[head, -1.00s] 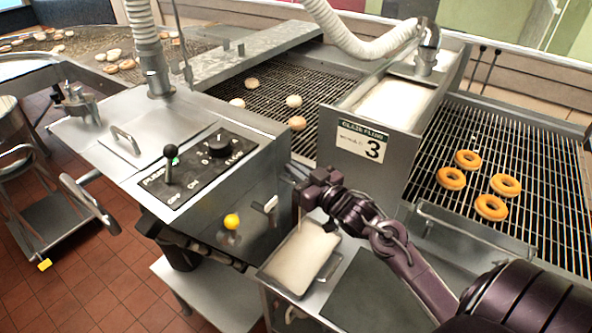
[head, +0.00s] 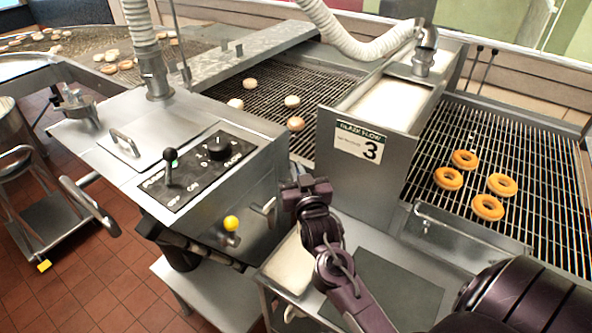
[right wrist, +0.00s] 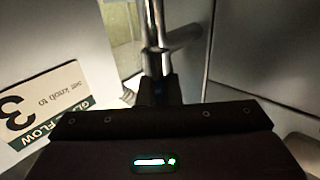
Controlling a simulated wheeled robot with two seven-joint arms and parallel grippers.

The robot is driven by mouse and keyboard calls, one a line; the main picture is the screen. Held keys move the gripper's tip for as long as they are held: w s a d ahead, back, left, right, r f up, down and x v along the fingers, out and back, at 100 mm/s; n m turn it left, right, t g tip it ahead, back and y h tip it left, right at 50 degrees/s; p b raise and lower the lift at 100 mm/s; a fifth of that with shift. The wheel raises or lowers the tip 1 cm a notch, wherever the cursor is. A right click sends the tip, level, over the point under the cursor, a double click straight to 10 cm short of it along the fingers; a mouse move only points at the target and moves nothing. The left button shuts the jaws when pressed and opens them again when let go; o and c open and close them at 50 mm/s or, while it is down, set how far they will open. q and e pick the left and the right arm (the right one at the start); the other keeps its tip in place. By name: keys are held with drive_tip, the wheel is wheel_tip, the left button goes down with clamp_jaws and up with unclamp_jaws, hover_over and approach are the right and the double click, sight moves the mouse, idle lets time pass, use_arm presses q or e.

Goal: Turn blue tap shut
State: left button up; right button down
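I see no tap that is plainly blue in either view. A small metal lever (head: 264,207) sticks out from the front of the steel control cabinet (head: 225,190), left of my right gripper, with a yellow ball knob (head: 231,223) lower left of it. In the right wrist view a shiny metal upright (right wrist: 155,50) shows just beyond the dark gripper body. My left gripper is out of view.
Doughnuts (head: 488,208) lie on the wire rack (head: 540,190) at right. A black-knobbed lever (head: 170,165) and a dial (head: 217,146) stand on the cabinet top.

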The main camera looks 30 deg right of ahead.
drive_tip(key=shift+r+m+h, duration=0.1)
drive_tip(key=shift+m+h, duration=0.2)
drive_tip(key=shift+h, duration=0.2)
drive_tip(key=c, duration=1.6)
unclamp_jaws()
drive_tip(key=shift+s, duration=0.1)
drive_tip(key=shift+s+a+f, duration=0.1)
drive_tip(key=shift+s+f, duration=0.1)
drive_tip(key=shift+s, duration=0.1)
drive_tip(key=b+v, duration=0.1)
drive_tip(key=v, duration=0.2)
drive_tip(key=b+v, duration=0.1)
drive_tip(key=v, duration=0.3)
drive_tip(key=shift+r, duration=0.25)
